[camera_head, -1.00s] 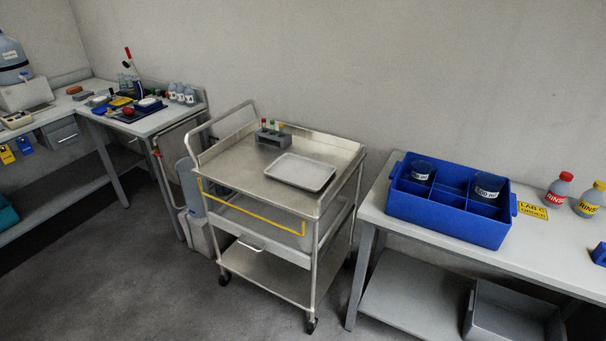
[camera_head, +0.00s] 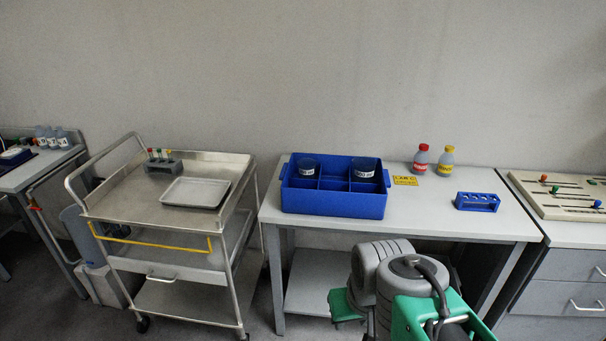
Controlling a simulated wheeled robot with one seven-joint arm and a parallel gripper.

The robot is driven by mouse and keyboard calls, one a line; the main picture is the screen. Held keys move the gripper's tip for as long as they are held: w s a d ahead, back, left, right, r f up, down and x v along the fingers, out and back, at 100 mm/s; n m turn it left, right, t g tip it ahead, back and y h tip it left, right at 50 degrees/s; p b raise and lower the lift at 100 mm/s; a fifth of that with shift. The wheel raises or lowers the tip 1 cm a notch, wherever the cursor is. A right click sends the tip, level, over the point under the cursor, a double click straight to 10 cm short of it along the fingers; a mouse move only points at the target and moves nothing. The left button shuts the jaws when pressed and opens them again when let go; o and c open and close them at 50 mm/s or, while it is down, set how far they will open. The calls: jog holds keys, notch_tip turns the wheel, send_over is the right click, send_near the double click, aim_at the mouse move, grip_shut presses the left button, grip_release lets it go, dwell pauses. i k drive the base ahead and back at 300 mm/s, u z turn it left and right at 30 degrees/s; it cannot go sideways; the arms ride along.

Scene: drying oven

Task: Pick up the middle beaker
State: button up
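A blue divided crate (camera_head: 335,204) stands on the grey bench, left of its middle. One dark beaker with a white label (camera_head: 307,169) sits in its back left compartment. Another dark labelled beaker (camera_head: 364,169) sits in its back right compartment. The compartment between them looks empty, and I see no third beaker. Parts of my own grey and green arm show low in front of the bench. My gripper's fingers are not in view.
Two wash bottles, red-capped (camera_head: 420,159) and yellow-capped (camera_head: 446,160), stand right of the crate by a yellow label (camera_head: 405,181). A blue rack (camera_head: 477,202) lies farther right. A steel trolley (camera_head: 130,204) with a tray (camera_head: 196,192) stands left, with a gap before the bench.

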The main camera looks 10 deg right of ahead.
aim_at(306, 165)
jog(key=u, duration=0.55)
jog(key=i, duration=1.7)
jog(key=u, duration=0.1)
